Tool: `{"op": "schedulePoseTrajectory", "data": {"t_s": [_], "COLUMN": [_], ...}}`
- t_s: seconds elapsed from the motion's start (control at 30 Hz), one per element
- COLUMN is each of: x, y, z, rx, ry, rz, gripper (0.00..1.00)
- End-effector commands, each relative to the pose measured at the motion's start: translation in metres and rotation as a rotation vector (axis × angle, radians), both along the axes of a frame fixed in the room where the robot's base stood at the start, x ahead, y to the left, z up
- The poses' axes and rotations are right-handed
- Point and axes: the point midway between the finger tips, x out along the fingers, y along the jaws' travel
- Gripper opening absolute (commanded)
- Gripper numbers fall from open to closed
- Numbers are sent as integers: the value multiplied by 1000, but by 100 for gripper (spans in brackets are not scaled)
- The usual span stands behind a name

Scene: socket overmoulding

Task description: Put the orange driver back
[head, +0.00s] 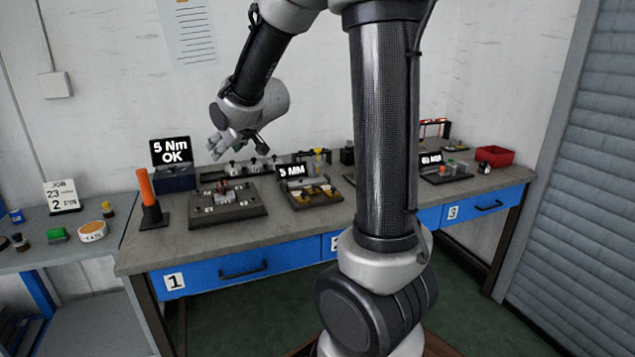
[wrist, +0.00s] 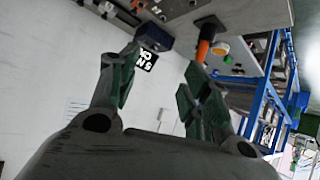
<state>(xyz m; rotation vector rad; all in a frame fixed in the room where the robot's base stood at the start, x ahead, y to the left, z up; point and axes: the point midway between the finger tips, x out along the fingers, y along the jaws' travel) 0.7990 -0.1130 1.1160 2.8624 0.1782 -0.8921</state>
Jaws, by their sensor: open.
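The orange driver (head: 147,188) stands nearly upright in a dark stand (head: 153,221) at the left end of the workbench. It also shows in the wrist view (wrist: 203,50), beyond the right fingertip, with its dark stand above it in the turned picture. My gripper (head: 240,148) is up and to the right of the driver, above the back of the bench and in front of the wall. In the wrist view my gripper (wrist: 162,62) has its two fingers wide apart with nothing between them. It is apart from the driver.
A screen reading "5 Nm OK" (head: 171,151) stands behind the driver. A dark fixture plate (head: 228,211) lies to its right. Further right are a "5 MM" screen (head: 291,171) and a red bin (head: 495,156). A side shelf (head: 60,255) with small items stands left.

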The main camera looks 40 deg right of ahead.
Motion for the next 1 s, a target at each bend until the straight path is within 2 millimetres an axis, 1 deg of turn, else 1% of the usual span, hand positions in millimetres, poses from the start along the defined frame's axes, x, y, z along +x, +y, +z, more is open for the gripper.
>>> {"op": "schedulePoseTrajectory", "data": {"t_s": [0.03,0.07,0.1,0.17,0.2,0.27,0.3,0.4,0.43,0.5,0.6,0.7,1.0], "x": [-33,-55,-85,-132,-162,-206,-233,-287,-300,-322,-337,-340,-339], "y": [-11,-16,-23,-31,-35,-38,-39,-38,-38,-37,-36,-36,-36], "z": [14,17,21,23,24,22,20,14,12,8,6,5,5], "rx": [-4,-6,-5,-2,3,12,19,36,40,47,52,52,52], "ry": [47,87,142,224,278,354,398,492,516,554,584,593,591], "rz": [-33,-52,-77,-109,-127,-148,-158,-174,-175,-180,-180,-180,-181], "gripper": [48,48,48,48,48,48,48,48,48,48,48,48,48]}}
